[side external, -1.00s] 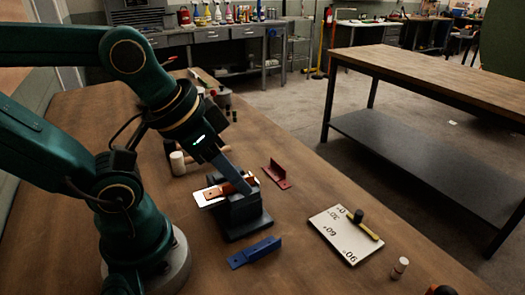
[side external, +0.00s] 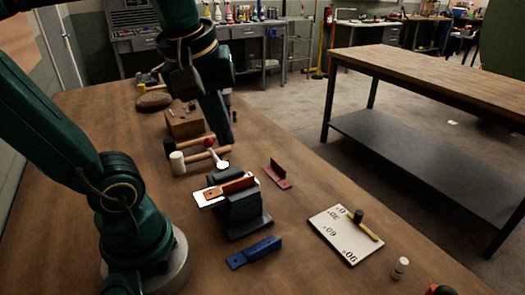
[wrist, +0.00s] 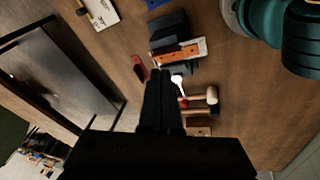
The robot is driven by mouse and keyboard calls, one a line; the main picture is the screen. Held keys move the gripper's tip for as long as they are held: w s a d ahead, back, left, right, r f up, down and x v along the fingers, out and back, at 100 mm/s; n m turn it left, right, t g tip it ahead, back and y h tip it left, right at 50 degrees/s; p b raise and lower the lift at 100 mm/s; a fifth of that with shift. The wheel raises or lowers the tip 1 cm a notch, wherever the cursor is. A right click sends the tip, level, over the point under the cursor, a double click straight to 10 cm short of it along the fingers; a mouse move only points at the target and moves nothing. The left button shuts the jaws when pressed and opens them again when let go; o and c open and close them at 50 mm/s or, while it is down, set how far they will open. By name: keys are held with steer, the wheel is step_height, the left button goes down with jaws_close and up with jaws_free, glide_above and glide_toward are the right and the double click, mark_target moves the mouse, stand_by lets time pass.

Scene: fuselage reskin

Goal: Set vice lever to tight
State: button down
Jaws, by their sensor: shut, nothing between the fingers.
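The dark grey vice (side external: 243,212) stands on the wooden bench, with an orange-brown strip (side external: 232,187) and a white plate (side external: 208,198) at its top. The vice also shows in the wrist view (wrist: 168,28). Behind it is a pale lever-like piece (side external: 222,164) with a red ball (side external: 209,142) at its far end; it also shows in the wrist view (wrist: 177,81). Whether it joins the vice is not clear. My gripper (side external: 227,143) is shut and empty, raised behind the vice and apart from it. Its fingers (wrist: 160,74) point toward the vice in the wrist view.
Mallets (side external: 195,157) and a wooden block (side external: 185,124) lie behind the vice. A red bracket (side external: 277,175) is to its right and a blue bracket (side external: 254,252) in front. An angle-marked board (side external: 345,233) lies at the right. Bare bench separates these.

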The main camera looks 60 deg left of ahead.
steer(key=w+a+r+n+g+y, duration=0.1)
steer(key=w+a+r+n+g, duration=0.1)
steer(key=a+n, duration=0.4)
steer(key=w+a+r+n+g, duration=0.1)
steer(key=a+r+n+g, duration=0.1)
steer(key=a+n, duration=0.5)
steer(key=s+a+f+n+g+h, duration=0.1)
steer(key=a+f+n+g+h, duration=0.1)
steer(key=a+n, duration=0.5)
step_height(320, 180, down, 3)
steer(key=shift+s+a+r+n+g, duration=0.2)
steer(key=shift+a+n+g, duration=0.2)
steer(key=shift+n+g, duration=0.35)
